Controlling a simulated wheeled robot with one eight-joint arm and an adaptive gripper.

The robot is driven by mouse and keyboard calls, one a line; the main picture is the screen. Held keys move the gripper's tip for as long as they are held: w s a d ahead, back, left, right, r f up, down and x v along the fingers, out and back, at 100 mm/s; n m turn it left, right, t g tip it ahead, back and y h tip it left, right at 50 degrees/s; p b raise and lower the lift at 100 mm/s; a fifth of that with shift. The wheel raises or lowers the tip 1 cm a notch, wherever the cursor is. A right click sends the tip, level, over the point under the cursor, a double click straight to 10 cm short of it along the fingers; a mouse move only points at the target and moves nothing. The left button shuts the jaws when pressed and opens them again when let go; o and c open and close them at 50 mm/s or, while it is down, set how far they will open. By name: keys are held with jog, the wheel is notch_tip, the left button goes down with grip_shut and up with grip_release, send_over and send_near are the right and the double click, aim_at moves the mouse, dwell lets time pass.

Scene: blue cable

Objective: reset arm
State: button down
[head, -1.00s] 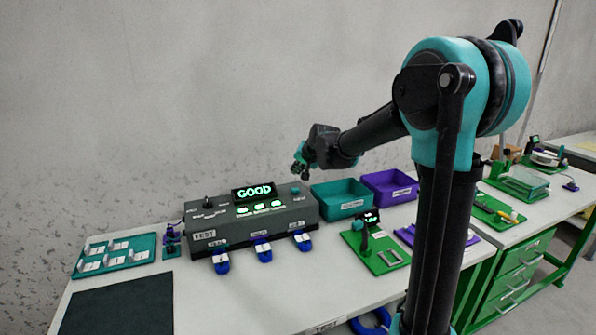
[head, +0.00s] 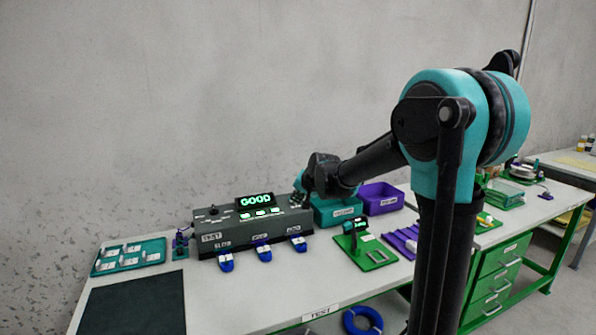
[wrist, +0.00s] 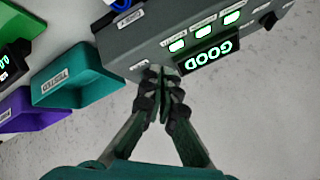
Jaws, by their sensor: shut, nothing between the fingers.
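My gripper (wrist: 163,80) is shut and empty. In the wrist view its fingertips meet in front of the dark grey test box (wrist: 140,43). In the head view my gripper (head: 300,183) shows small near the back right corner of the test box (head: 215,228), and I cannot tell whether it touches it. The box's screen (head: 255,200) reads GOOD in green, with three lit green labels below it. Three blue connectors, such as the middle one (head: 263,254), sit along the box's front edge.
A teal bin (head: 338,214) and a purple bin (head: 382,200) stand right of the box. A green fixture (head: 375,257) with a small display is in front of them. A teal tray (head: 130,257) and a dark mat (head: 130,305) lie left. A blue cable coil (head: 362,320) hangs at the front edge.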

jog(key=s+d+f+n+g+h, duration=0.1)
jog(key=s+d+f, duration=0.4)
jog(key=s, duration=0.6)
jog(key=s+d+f+n+g+h, duration=0.1)
jog(key=s+d+f, duration=0.5)
jog(key=s, duration=0.6)
jog(key=s+d+f+n+g+h, duration=0.1)
jog(key=s+d+f, duration=0.5)
jog(key=s, duration=0.6)
jog(key=d+h, duration=0.1)
jog(key=d, duration=0.1)
jog(key=shift+s+d+g, duration=0.2)
jog(key=shift+d+g, duration=0.2)
